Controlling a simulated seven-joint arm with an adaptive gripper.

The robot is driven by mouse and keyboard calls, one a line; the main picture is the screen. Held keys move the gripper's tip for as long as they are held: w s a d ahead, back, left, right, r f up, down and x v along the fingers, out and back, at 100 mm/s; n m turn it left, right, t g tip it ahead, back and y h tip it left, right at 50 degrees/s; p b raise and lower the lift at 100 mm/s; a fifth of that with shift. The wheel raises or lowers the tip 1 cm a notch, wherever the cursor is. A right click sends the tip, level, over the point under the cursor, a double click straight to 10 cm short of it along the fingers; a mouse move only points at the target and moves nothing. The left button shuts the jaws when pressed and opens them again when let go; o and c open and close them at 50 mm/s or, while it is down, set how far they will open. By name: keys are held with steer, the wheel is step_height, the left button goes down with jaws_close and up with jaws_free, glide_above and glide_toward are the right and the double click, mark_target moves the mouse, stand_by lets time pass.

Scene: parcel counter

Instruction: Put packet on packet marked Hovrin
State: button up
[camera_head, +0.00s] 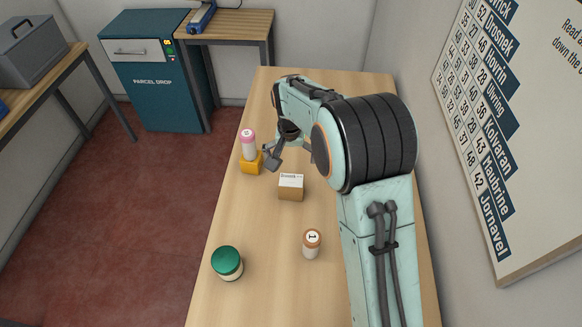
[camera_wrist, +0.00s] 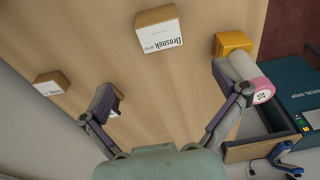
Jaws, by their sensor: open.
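My gripper (camera_wrist: 163,105) is open and empty above the table, its fingers wide apart. In the head view it hangs at the bend of my arm, with one finger (camera_head: 272,158) plainly visible. A brown packet (camera_wrist: 158,32) with a white label reading Drosnek lies beyond the fingers; it also shows in the head view (camera_head: 291,188). A second packet (camera_wrist: 50,84) with a white label lies at the left of the wrist view, its print too small to read. Another small labelled packet (camera_wrist: 116,107) is partly hidden behind the left finger. I can read Hovrin on no packet.
A yellow block (camera_head: 251,164) and a pink-capped bottle (camera_head: 248,146) are at the table's left edge, near the finger. A wall chart (camera_head: 510,130) lists names, including Hovrin.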

steer(key=shift+s+r, duration=0.1)
steer(key=shift+r, duration=0.35)
steer(key=s+d+r+g, duration=0.1)
steer(key=s+d+r, duration=0.4)
steer(key=s, duration=0.3)
steer(key=s+d+r, duration=0.5)
steer(key=s, duration=0.2)
steer(key=s+d+f+n+g, duration=0.1)
steer(key=s+d, duration=0.2)
steer(key=s, duration=1.2)
steer(key=shift+s+y, duration=0.3)
steer(key=shift+y, duration=0.1)
